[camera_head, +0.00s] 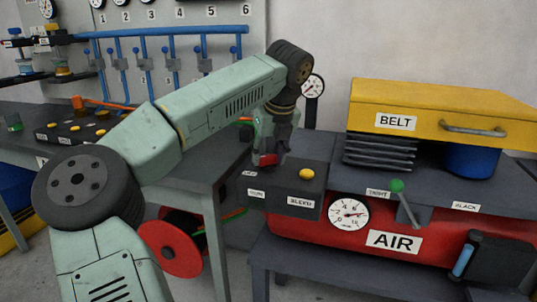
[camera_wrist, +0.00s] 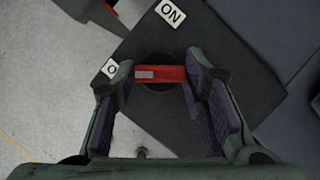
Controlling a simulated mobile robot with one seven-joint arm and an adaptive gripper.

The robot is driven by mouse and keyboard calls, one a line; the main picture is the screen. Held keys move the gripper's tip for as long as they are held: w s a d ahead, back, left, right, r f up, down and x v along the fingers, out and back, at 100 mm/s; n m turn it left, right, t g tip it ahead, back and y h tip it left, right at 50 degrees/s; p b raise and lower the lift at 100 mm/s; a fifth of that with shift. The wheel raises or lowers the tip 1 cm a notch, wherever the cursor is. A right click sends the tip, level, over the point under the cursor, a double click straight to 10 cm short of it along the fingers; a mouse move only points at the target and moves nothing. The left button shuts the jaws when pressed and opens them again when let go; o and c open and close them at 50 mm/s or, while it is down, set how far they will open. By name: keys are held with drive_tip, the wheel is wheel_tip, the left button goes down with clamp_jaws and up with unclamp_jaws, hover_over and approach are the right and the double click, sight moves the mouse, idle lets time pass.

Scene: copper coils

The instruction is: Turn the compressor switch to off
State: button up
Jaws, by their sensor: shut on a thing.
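The compressor switch is a red bar (camera_wrist: 160,74) with a grey mark at its left end, set on a round dark base on a dark control box (camera_wrist: 215,105). My gripper (camera_wrist: 160,82) is shut on it, with a finger at each end of the bar in the wrist view. The mark points left, toward the lower side of a label (camera_wrist: 110,68) beginning with "O", partly hidden by the left finger. The "ON" label (camera_wrist: 171,12) is above the bar. In the head view, the red switch (camera_head: 268,159) shows below my gripper (camera_head: 270,150).
A yellow button (camera_head: 306,174) marked "BLEED" is on the same box. A red air tank (camera_head: 395,240) with a gauge (camera_head: 348,214) and a green-knobbed lever (camera_head: 405,203) stands to the right. A yellow "BELT" cover (camera_head: 440,110) is behind it. A red spool (camera_head: 170,248) is below left.

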drive_tip(key=o, duration=1.2)
drive_tip(key=shift+c, duration=0.2)
drive_tip(key=shift+r, duration=0.1)
drive_tip(key=v, duration=1.1)
drive_tip(key=shift+s+r, duration=0.25)
drive_tip(key=shift+r, duration=0.1)
